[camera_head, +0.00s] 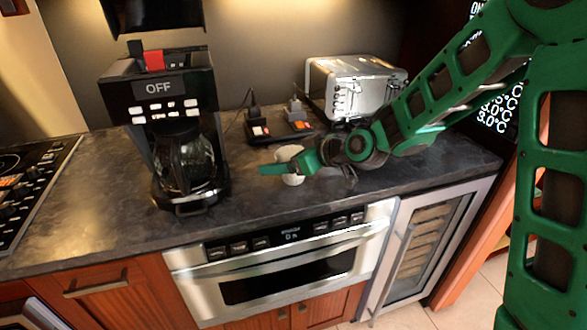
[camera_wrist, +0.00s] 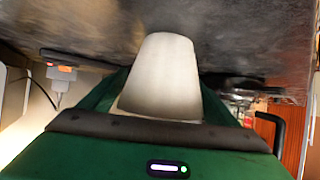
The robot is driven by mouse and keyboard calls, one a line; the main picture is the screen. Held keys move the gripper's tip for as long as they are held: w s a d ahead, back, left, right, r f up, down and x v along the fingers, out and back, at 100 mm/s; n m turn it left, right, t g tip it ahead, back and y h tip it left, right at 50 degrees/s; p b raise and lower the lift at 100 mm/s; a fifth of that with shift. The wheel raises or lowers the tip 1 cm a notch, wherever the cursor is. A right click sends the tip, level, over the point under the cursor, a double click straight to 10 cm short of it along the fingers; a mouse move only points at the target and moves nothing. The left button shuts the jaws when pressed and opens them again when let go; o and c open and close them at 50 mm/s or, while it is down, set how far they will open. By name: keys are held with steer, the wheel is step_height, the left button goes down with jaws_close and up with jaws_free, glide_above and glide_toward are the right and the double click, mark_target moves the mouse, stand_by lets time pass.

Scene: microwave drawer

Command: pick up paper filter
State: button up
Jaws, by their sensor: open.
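The paper filter (camera_head: 289,153) is a small white cup-like piece on the dark counter, in front of the toaster. The green finger of my gripper (camera_head: 284,169) crosses in front of it and hides its middle in the head view. In the wrist view the filter (camera_wrist: 162,72) is a pale tapered shape in the centre. It lies between the two green fingers, which are spread apart on either side of it. My gripper is open. I cannot tell whether either finger touches the filter.
A coffee maker (camera_head: 157,88) with a glass carafe stands to the left. A silver toaster (camera_head: 352,87) stands behind my wrist. Plugs and sockets (camera_head: 279,128) sit behind the filter. The counter (camera_head: 110,215) is bare around the coffee maker; a stove (camera_head: 30,185) is at far left.

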steer(key=c, duration=1)
